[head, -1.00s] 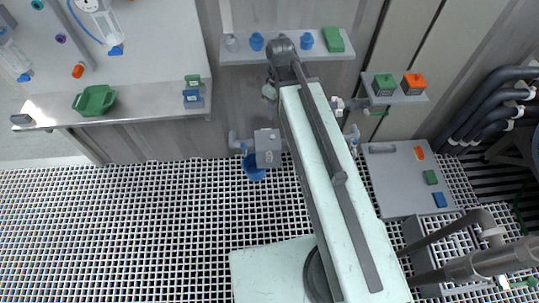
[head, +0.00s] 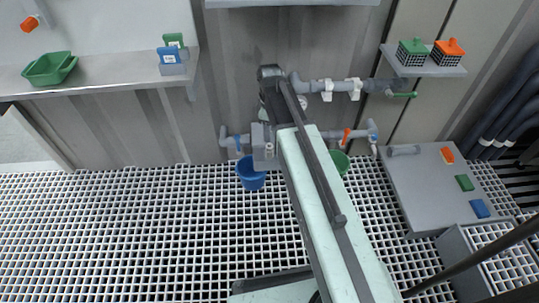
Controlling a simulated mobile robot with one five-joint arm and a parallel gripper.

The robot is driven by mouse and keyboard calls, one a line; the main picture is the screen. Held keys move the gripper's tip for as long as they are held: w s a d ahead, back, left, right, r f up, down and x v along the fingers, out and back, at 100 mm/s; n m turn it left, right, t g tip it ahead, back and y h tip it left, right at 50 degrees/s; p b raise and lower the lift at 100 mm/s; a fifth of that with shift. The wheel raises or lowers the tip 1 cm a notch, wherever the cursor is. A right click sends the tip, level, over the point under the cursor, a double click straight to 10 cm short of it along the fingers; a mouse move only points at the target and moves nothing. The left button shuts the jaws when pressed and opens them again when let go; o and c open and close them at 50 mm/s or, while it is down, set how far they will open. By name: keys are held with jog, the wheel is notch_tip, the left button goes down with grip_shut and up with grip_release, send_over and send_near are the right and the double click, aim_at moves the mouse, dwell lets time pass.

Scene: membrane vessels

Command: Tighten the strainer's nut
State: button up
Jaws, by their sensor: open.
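I cannot make out the strainer or its nut for certain. A low grey pipe line (head: 240,141) with blue and orange valve handles runs along the wall, and my arm covers its middle. A grey box-shaped part (head: 262,147) sits there above the blue bucket (head: 250,177); I cannot tell what it is. A higher grey pipe (head: 338,87) with white fittings runs right from behind my arm's dark joint. My arm stretches up the middle of the head view. My gripper does not show; it seems hidden behind the arm.
A green bucket (head: 340,162) stands right of my arm. A grey bench (head: 418,190) with coloured blocks stands at the right. A shelf (head: 424,68) holds green and orange items. A counter (head: 120,86) is at the left. The floor grating (head: 120,235) is open at left.

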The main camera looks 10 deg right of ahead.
aim_at(269, 146)
notch_tip(269, 146, down, 8)
jog(key=b, duration=0.7)
jog(key=shift+b, duration=0.4)
jog(key=shift+r, duration=0.15)
grip_shut()
